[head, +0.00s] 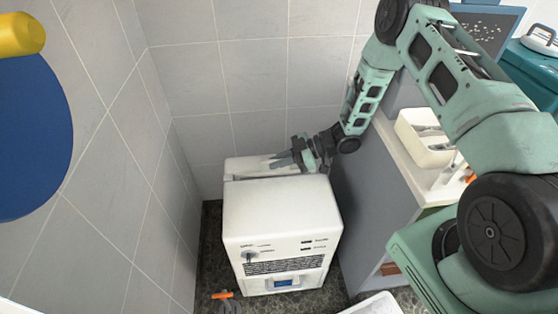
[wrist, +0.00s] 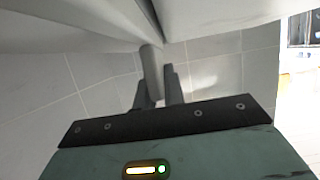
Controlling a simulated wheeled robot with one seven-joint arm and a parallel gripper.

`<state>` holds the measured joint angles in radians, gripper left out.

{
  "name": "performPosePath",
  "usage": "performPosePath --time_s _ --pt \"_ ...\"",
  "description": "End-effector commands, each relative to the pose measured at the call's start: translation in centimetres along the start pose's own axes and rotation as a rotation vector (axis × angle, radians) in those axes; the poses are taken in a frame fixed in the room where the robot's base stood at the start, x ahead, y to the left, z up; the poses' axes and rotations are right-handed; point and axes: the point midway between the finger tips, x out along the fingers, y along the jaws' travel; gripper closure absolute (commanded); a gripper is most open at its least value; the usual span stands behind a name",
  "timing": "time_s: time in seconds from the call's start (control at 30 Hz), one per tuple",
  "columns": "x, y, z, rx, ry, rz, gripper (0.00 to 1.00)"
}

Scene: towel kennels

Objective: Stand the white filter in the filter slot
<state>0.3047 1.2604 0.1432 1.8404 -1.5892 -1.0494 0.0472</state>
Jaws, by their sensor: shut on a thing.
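My gripper (head: 282,161) is at the top rear of a white machine (head: 282,215), in front of the tiled back wall. In the wrist view its two dark fingers (wrist: 160,88) are closed around a short grey rounded bar (wrist: 151,70). The bar runs up toward a gap between two white surfaces of the machine. A raised white section (head: 248,166), perhaps a lid, shows at the machine's top rear. I cannot make out the white filter or the filter slot for certain in either view.
A grey counter (head: 365,190) stands right of the machine, with a cream open box (head: 425,137) on it. A tiled wall is close on the left, with a blue round thing (head: 32,135) near it. An orange-handled thing (head: 222,295) lies on the dark floor.

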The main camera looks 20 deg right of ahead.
Motion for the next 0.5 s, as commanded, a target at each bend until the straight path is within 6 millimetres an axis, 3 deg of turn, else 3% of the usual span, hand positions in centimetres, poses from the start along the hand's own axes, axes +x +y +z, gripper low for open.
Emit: performPosePath --time_s 0.03,0.07,0.1,0.17,0.5 --pt "0.65 -0.39 2.04 -0.005 -0.014 -0.004 1.0" --pt "0.65 -0.39 2.06 -0.005 -0.014 -0.004 1.0" --pt "0.66 -0.39 2.1 -0.005 -0.015 -0.004 0.78" --pt "0.67 -0.39 2.14 -0.005 -0.015 -0.004 0.64" --pt "0.5 -0.36 1.85 -0.006 -0.016 -0.003 0.64"
